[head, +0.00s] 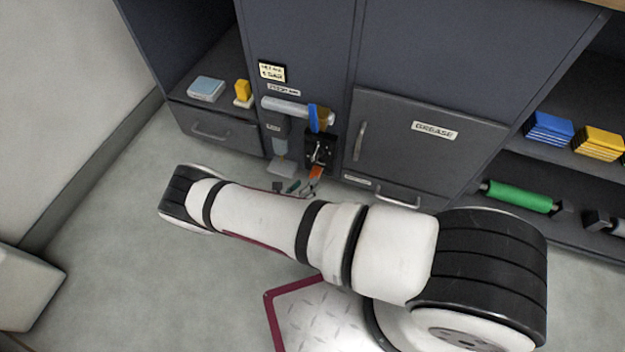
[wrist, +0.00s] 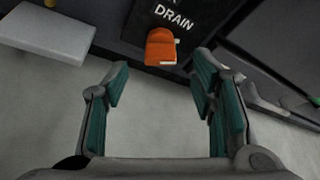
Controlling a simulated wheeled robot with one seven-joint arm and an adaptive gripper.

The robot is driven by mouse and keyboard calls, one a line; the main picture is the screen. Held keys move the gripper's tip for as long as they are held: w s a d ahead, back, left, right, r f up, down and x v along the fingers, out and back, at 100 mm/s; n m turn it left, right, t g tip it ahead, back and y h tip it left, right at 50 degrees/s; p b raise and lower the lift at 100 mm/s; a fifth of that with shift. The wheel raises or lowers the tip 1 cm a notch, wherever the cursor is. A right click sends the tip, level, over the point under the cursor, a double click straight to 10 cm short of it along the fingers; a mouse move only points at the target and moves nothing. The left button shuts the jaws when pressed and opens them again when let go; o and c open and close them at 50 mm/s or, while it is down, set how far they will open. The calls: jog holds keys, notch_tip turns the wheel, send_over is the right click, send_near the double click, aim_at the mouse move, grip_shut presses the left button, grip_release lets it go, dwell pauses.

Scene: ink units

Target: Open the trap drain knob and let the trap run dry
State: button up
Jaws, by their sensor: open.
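The drain knob is an orange block (wrist: 160,47) below the white DRAIN lettering on a black plate (wrist: 187,18) in the wrist view. In the head view the orange knob (head: 316,173) shows low on the dark cabinet, just above my arm. My gripper (wrist: 161,85) is open and empty, its two teal-padded fingers spread to either side below the knob. The knob lies ahead of the fingertips, roughly centred between them and apart from them. In the head view my arm covers part of the floor in front of the cabinet. The trap's contents cannot be made out.
A pale flat tray (wrist: 48,32) sits left of the knob; it also shows in the head view (head: 283,169). A blue lever (head: 314,118) and a pale horizontal pipe (head: 285,107) are above. The GREASE door (head: 425,140) is to the right. Grey floor lies below the fingers.

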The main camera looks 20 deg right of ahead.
aim_at(316, 173)
jog(key=shift+b+x, duration=0.8)
jog(key=shift+x, duration=1.95)
jog(key=shift+c, duration=0.6)
jog(key=shift+r, duration=0.1)
jog(key=c, duration=1)
